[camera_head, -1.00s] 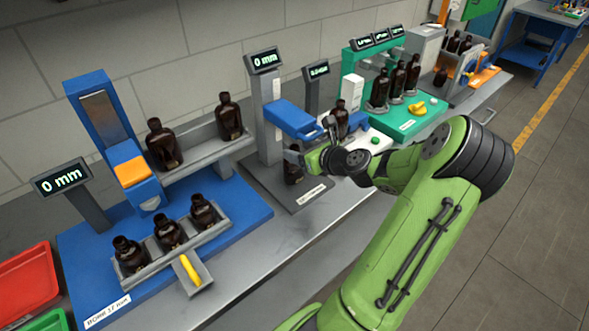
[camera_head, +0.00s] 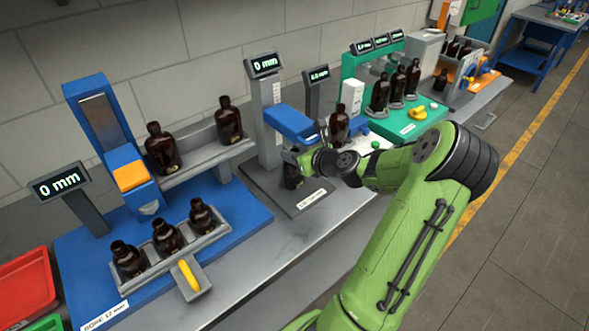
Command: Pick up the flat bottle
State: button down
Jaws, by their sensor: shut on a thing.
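My gripper (camera_head: 292,158) is at the grey gauge station in the middle of the bench. It is shut on a dark amber bottle (camera_head: 292,177), which stands upright on or just above the grey base plate (camera_head: 305,200). The gripper and arm hide the upper part of this bottle, so I cannot tell its shape well. Another amber bottle (camera_head: 339,124) stands upright behind my wrist, on the white station to the right.
The blue station holds two bottles on a rear shelf (camera_head: 190,152) and three in a front tray (camera_head: 175,262). A blue gauge arm (camera_head: 291,122) overhangs near my gripper. The green station (camera_head: 405,122) holds several bottles. A red bin (camera_head: 25,287) is at the left.

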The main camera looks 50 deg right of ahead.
jog(key=shift+r, duration=0.15)
jog(key=shift+r, duration=0.4)
jog(key=s+a+p, duration=0.2)
jog(key=s, duration=1.6)
jog(key=shift+r, duration=0.25)
